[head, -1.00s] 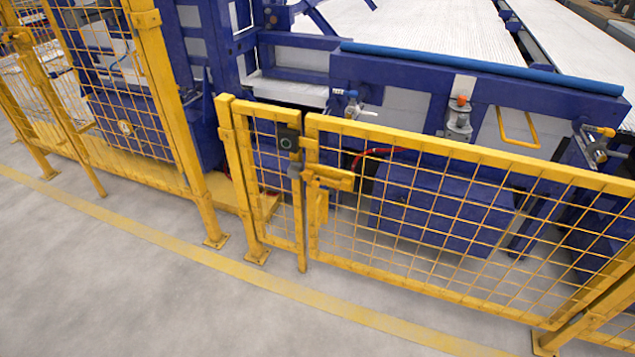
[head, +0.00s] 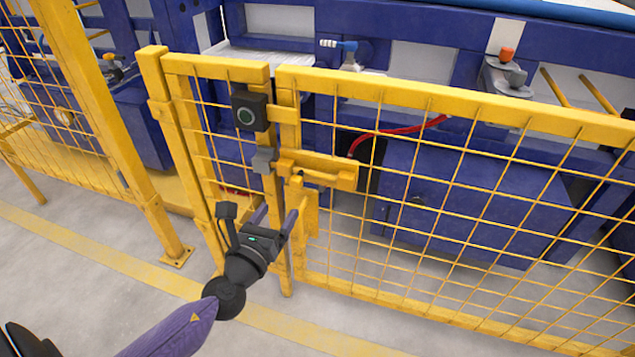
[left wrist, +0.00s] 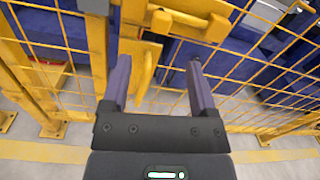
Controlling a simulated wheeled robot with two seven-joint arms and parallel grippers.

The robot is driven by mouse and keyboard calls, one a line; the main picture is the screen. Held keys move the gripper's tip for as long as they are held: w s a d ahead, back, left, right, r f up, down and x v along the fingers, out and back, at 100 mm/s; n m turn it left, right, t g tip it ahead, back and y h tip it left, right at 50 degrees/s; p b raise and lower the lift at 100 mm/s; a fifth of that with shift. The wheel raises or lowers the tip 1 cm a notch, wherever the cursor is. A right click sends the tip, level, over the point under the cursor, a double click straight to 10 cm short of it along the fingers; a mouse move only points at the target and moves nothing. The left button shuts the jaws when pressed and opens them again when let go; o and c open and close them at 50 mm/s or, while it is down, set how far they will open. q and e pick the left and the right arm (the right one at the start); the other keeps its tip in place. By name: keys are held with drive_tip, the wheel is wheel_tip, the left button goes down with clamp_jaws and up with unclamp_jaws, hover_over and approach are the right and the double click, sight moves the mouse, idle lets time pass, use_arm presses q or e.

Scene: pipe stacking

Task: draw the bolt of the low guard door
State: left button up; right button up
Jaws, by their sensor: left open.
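The low guard door (head: 450,108) is a yellow-framed mesh panel, standing in line with the narrow fixed panel (head: 215,66) to its left. The yellow bolt (head: 335,180) lies level across the gap at the door's left edge, with a grey piece (head: 264,160) beside its left end. My left gripper (head: 276,217) is open and empty, just below and in front of the bolt. In the left wrist view, its two fingers (left wrist: 158,66) stand apart, with yellow bolt parts (left wrist: 178,22) beyond them. My right gripper is not in view.
A taller yellow fence (head: 105,130) stands to the left. Blue machinery (head: 465,195) and a red hose (head: 395,132) are behind the door. The floor in front is clear.

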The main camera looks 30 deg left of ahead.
sight(294, 186)
use_arm(q)
drive_tip(key=x, duration=0.4)
drive_tip(key=b+x, duration=0.1)
drive_tip(key=x, duration=0.4)
drive_tip(key=shift+d+r, duration=0.1)
drive_tip(key=shift+r, duration=0.15)
clamp_jaws()
idle(0.9)
